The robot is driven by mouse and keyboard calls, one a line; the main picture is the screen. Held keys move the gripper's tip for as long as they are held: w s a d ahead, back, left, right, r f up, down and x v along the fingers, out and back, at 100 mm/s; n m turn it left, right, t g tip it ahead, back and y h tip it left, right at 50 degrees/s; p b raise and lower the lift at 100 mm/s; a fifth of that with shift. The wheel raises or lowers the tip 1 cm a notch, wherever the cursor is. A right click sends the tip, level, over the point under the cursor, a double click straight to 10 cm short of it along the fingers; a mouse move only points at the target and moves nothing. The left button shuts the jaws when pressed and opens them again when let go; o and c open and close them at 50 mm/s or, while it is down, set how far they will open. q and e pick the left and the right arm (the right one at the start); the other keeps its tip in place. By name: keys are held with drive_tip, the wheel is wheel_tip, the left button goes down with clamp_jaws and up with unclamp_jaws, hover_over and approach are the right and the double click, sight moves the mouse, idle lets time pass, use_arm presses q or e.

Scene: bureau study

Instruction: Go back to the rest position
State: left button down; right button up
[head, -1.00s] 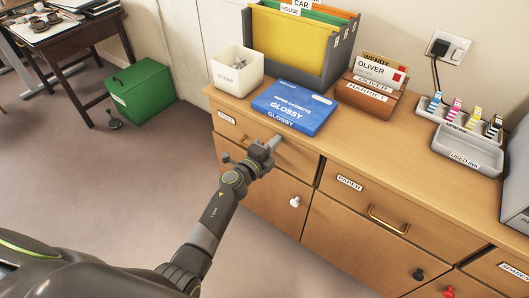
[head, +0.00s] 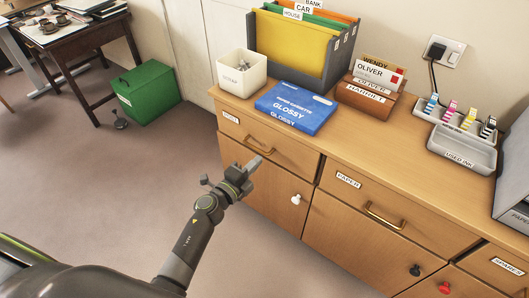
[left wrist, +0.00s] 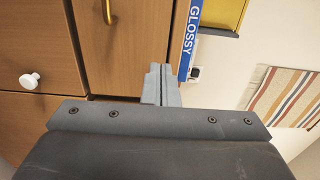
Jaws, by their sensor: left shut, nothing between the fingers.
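My left gripper (head: 253,163) is in front of the top left drawer of the wooden cabinet (head: 308,168) in the head view. Its fingers are shut and empty. The drawer's brass handle (head: 260,147) lies just beyond the fingertips, and the gripper looks apart from it. In the left wrist view the closed fingers (left wrist: 162,84) point toward the cabinet front and the edge of a blue GLOSSY box (left wrist: 189,40). My right gripper is in neither view.
On the cabinet top stand a white scrap bin (head: 242,69), the blue GLOSSY box (head: 295,107), a file holder (head: 344,55), a card holder (head: 368,95) and an ink tray (head: 462,147). A green box (head: 146,91) is on the floor. Open floor (head: 110,190) lies left of the cabinet.

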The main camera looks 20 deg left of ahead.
use_arm(q)
drive_tip(key=shift+v, duration=1.4)
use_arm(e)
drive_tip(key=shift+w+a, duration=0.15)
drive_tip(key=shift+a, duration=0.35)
